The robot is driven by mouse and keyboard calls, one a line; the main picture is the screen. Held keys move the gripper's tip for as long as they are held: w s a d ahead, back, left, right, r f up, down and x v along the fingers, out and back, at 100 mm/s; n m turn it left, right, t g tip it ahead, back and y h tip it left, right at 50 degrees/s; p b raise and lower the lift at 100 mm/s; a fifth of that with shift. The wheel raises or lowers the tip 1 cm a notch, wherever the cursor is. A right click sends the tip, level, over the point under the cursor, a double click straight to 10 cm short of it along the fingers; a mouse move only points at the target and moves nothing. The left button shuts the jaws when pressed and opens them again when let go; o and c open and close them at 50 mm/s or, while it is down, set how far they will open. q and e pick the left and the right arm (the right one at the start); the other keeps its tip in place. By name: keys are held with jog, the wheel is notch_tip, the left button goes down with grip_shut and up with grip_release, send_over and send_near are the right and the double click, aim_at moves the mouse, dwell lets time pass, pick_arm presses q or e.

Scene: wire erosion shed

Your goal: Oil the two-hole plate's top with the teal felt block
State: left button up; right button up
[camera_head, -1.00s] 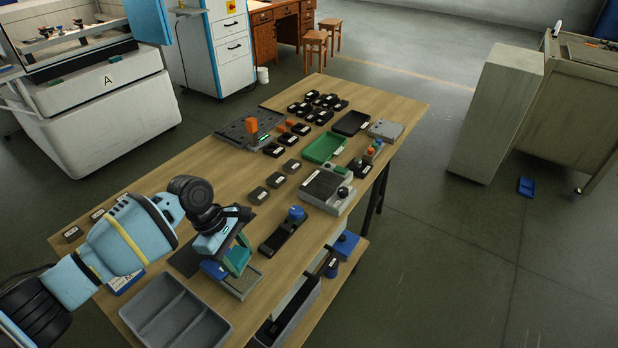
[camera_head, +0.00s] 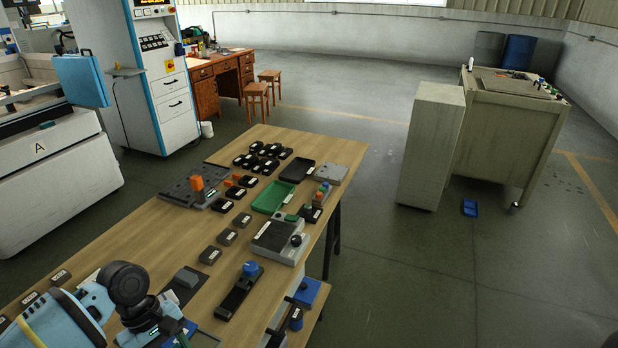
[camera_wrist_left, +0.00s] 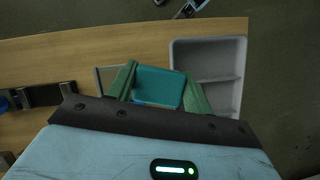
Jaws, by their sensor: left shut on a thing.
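The teal felt block (camera_wrist_left: 158,87) sits between the green fingers of my left gripper (camera_wrist_left: 160,84) in the left wrist view. The gripper is shut on it. In the head view the left wrist (camera_head: 140,305) is at the lower left, and the fingers are mostly cut off by the bottom edge. In the left wrist view a pale-edged flat piece (camera_wrist_left: 107,76) shows partly behind the left finger. I cannot tell whether it is the two-hole plate, as no holes can be made out. My right gripper is not in view.
A grey block (camera_head: 187,277) stands on a dark mat beside the left wrist. A black holder with a blue knob (camera_head: 240,290) lies to its right. A grey divided tray (camera_wrist_left: 232,58) is right of the gripper in the wrist view. A green tray (camera_head: 272,198) and several black boxes stand farther back.

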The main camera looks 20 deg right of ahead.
pick_arm(q)
jog(key=s+a+m+y, duration=0.2)
jog(key=s+a+m, duration=0.2)
jog(key=s+m, duration=0.2)
jog(key=shift+s+a+m+g+y, duration=0.3)
jog(key=shift+s+m+g, duration=0.1)
jog(key=shift+m, duration=0.1)
